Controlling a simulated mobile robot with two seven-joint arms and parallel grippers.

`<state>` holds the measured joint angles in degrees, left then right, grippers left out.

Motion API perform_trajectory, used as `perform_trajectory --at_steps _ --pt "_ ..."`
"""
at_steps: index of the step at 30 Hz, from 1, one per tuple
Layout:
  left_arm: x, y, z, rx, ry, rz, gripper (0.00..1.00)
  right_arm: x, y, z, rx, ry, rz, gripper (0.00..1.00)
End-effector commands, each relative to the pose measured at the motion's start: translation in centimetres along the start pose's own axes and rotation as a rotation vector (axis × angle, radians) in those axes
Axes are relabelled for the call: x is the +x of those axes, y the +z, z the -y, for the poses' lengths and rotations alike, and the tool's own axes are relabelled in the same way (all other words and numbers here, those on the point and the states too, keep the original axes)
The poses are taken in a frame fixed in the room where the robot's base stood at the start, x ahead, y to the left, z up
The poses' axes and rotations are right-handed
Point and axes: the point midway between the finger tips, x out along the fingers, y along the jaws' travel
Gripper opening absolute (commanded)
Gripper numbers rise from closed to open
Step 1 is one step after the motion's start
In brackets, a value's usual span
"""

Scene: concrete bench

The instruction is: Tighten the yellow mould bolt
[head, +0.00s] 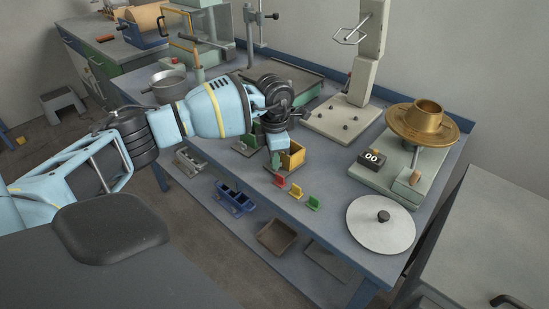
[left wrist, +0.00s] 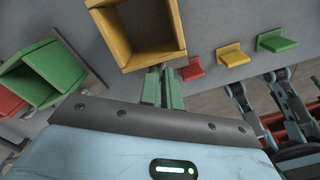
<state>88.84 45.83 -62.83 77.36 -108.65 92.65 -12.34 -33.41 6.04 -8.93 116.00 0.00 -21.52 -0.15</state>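The yellow mould (head: 293,157) is an open, box-like form on the bench. It also shows at the top of the left wrist view (left wrist: 176,25), its open cavity facing the camera. My left gripper (head: 276,160) points down right beside its left side in the head view. In the left wrist view its two greenish fingers (left wrist: 162,88) reach up to the mould's near wall, with only a narrow gap between them. I cannot make out a bolt; the tips and mould wall hide that spot, and I cannot tell whether the fingers grip anything. My right gripper is out of view.
A green mould (left wrist: 48,72) stands left of the gripper. Small red (head: 280,181), yellow (head: 297,193) and green (head: 313,204) L-shaped pieces stand near the bench's front edge. A round white disc (head: 380,226) and a brass-topped device (head: 424,122) are to the right.

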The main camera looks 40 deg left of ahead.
Motion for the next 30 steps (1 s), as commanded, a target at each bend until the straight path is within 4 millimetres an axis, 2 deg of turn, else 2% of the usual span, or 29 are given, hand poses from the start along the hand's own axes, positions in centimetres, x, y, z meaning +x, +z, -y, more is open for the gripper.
perform_trajectory --at_steps 11,12,14,22,26,30 --pt "0.0 0.1 0.0 0.005 0.0 0.001 0.0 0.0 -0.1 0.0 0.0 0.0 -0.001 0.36" --pt "0.0 0.1 0.0 0.005 0.0 0.001 0.09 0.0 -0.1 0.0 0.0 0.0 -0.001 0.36" --pt "0.0 0.0 0.0 0.005 0.0 0.001 0.14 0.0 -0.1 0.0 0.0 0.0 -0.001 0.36" --pt "-0.1 0.0 0.0 0.004 0.0 0.001 0.14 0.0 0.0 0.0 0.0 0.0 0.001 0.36" --pt "-1.1 0.1 0.0 0.003 0.001 0.003 0.14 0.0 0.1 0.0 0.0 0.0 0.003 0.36" --pt "-3.3 0.1 0.0 0.004 0.003 0.004 0.14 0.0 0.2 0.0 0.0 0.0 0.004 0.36"
